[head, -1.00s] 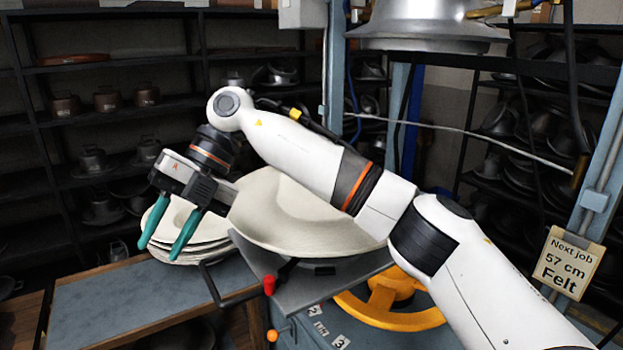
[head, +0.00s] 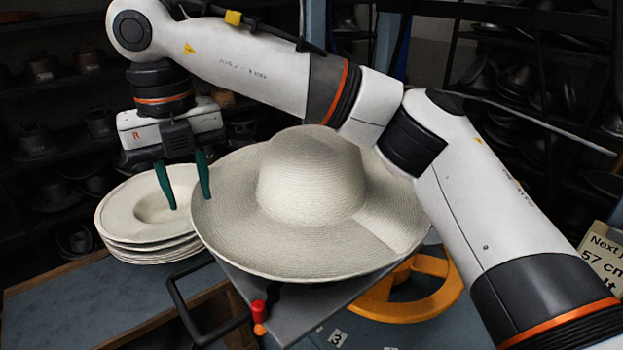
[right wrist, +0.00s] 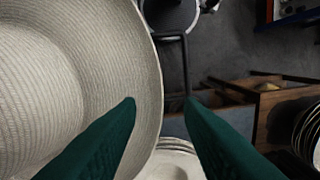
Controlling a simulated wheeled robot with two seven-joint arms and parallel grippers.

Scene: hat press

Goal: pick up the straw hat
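The straw hat (head: 312,178) is cream, with a round crown and a wide brim. It sits crown up on the grey metal plate of the press (head: 300,310). In the right wrist view its brim (right wrist: 80,60) fills the left side. My right gripper (head: 190,203) is open and empty at the hat's left brim edge. In the right wrist view one green finger overlaps the brim and the other is beyond its edge; whether either touches cannot be told. My left gripper is not in view.
A stack of cream hat bodies (head: 150,225) stands left of the hat, close behind the right fingers. A yellow handwheel (head: 412,290) is below the hat. A black lever with a red knob (head: 258,310) is in front.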

